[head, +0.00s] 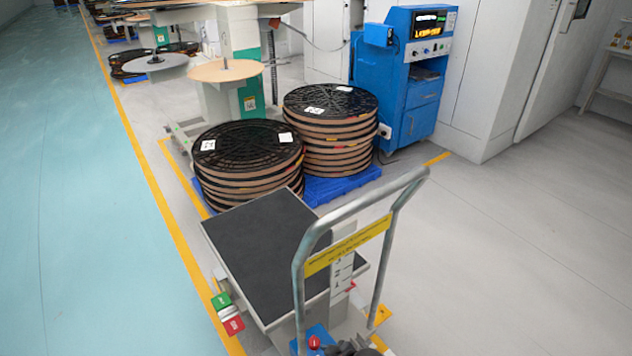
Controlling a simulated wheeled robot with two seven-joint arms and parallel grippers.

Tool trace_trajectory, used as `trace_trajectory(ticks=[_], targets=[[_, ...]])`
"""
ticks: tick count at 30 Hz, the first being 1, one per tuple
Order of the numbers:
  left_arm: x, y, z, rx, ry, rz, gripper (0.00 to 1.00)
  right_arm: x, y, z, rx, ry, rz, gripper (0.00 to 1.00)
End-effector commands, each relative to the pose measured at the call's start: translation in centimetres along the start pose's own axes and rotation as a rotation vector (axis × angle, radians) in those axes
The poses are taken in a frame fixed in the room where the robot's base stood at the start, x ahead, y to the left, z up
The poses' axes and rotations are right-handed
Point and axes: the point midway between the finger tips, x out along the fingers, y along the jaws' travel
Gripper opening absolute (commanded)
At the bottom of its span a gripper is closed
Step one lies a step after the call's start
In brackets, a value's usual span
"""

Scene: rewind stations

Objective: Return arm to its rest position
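Neither of my grippers and neither of my arms shows clearly in the head view. A lift cart with a dark flat top (275,245) stands in the lower middle. Its grey push handle (300,262) rises on the near side, with a yellow label strip (348,246) across it. The cart top is bare. A dark part at the bottom edge, beside a red knob (314,342), is cut off, and I cannot tell what it is.
Two stacks of reels (248,150) (330,105) stand on a blue pallet (340,185) just beyond the cart. A blue control cabinet (405,80) and a rewind station (228,60) stand behind. The floor is clear at right (510,250) and left (80,220).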

Motion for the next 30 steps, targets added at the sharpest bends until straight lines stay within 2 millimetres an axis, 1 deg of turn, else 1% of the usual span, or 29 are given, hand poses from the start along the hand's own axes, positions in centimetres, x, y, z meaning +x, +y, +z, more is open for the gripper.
trace_trajectory(ticks=[1, 5, 8, 11, 15, 21, 30], targets=[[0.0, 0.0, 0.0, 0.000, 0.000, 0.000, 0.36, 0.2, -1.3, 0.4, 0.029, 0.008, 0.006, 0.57], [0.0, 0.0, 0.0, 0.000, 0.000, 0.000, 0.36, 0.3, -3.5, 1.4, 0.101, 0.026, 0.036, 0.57], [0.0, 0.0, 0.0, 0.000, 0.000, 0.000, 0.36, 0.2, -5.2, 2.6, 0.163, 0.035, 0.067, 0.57], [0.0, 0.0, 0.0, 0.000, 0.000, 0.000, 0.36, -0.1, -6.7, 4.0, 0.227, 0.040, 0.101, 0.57], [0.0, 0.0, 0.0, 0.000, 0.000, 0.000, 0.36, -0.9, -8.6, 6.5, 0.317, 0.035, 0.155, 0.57], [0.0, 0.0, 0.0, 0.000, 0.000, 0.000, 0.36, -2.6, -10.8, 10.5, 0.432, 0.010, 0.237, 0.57], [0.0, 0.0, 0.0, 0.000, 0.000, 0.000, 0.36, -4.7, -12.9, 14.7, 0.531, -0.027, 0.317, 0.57]])
